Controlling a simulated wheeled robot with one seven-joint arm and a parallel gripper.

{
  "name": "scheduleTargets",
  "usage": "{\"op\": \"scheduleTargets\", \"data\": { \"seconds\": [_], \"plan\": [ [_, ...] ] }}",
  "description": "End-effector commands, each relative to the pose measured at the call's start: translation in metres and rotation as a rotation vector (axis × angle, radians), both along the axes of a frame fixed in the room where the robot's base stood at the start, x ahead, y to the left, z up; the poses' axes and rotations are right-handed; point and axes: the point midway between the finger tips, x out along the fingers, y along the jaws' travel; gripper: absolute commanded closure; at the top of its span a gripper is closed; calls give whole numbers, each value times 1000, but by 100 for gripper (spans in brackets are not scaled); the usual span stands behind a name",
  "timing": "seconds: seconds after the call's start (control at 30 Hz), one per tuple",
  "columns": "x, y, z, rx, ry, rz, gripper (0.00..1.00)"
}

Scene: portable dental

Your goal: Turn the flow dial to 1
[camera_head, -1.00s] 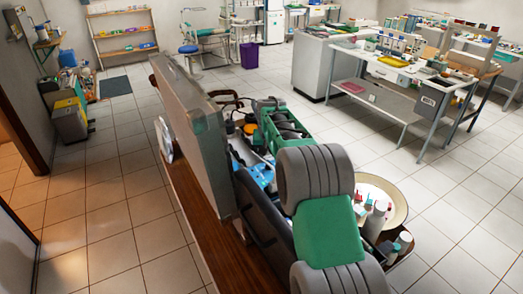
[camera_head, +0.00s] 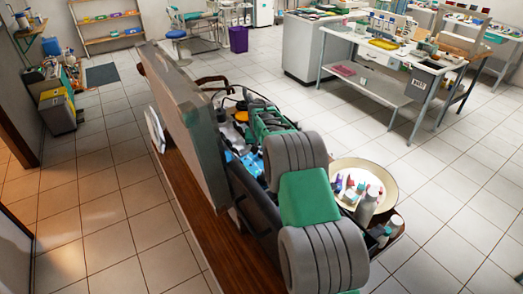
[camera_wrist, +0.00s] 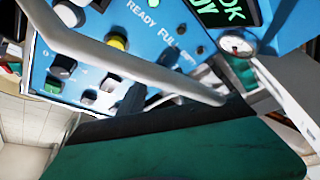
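The blue control panel (camera_wrist: 165,50) fills much of the wrist view, close and tilted, with the words READY and FULL. On it are a yellow knob (camera_wrist: 117,41), a dark-and-white knob (camera_wrist: 63,66), a white knob (camera_wrist: 69,14) and a green button (camera_wrist: 53,85). I cannot tell which one is the flow dial; no dial numbers are legible. In the head view a bit of blue panel (camera_head: 250,163) shows beside the open grey case (camera_head: 185,115). My gripper is close over the panel; dark finger-like parts (camera_wrist: 150,97) show in the wrist view, their opening unclear.
A pale tube (camera_wrist: 130,62) crosses in front of the panel. A round basin (camera_head: 383,172) with bottles stands right of my arm. Tiled floor is free around the brown table (camera_head: 180,205).

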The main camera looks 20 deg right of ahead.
Motion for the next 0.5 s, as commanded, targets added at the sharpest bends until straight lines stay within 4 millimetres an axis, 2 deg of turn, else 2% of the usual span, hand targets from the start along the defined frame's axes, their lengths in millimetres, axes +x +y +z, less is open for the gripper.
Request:
{"op": "scheduleTargets", "data": {
  "seconds": [0.03, 0.4, 0.5],
  "plan": [
    [0, 0, 0, 0, 0, 0, 65],
    [0, 0, 0, 0, 0, 0, 95],
    [0, 0, 0, 0, 0, 0, 100]
  ]
}}
